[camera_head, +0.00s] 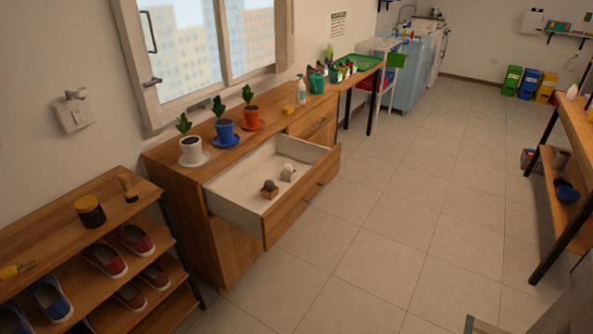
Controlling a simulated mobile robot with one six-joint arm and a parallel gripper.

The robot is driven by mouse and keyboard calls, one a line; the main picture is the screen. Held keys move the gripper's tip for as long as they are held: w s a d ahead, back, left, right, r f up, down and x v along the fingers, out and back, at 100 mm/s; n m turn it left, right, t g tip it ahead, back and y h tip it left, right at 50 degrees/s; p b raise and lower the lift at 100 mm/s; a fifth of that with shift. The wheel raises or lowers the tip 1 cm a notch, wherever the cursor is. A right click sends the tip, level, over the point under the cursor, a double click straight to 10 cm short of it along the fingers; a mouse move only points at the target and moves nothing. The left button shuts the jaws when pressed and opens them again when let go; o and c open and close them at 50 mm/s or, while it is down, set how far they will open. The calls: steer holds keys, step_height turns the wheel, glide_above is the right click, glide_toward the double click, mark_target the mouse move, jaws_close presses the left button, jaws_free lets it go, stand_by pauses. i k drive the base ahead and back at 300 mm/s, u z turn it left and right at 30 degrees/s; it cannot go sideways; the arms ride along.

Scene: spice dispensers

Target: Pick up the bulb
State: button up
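An open drawer (236,205) with a white inside sticks out from a wooden cabinet (186,205) below the window. Two small things sit in it, apart from each other. One is a grey-brown rounded shape on a small brown block (270,192), nearer the drawer front. The other is a pale rounded shape on a light block (287,174), further right and back. Either could be the bulb; they are too small to tell. My gripper is not recognisable in this view. Something cut off at the bottom edge on the right is unclear.
Several potted plants, such as one in a blue pot (225,132), stand on the cabinet behind the drawer. A shoe rack (110,205) stands at left. Shelves (575,125) stand at right. The tiled floor (400,215) between is clear.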

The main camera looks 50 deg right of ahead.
mark_target(288, 168)
steer(key=u, duration=1.45)
steer(key=k, duration=0.1)
steer(key=z, duration=2.95)
steer(key=i, duration=0.6)
steer(key=z, duration=0.15)
steer(key=k, duration=0.6)
steer(key=u, duration=0.15)
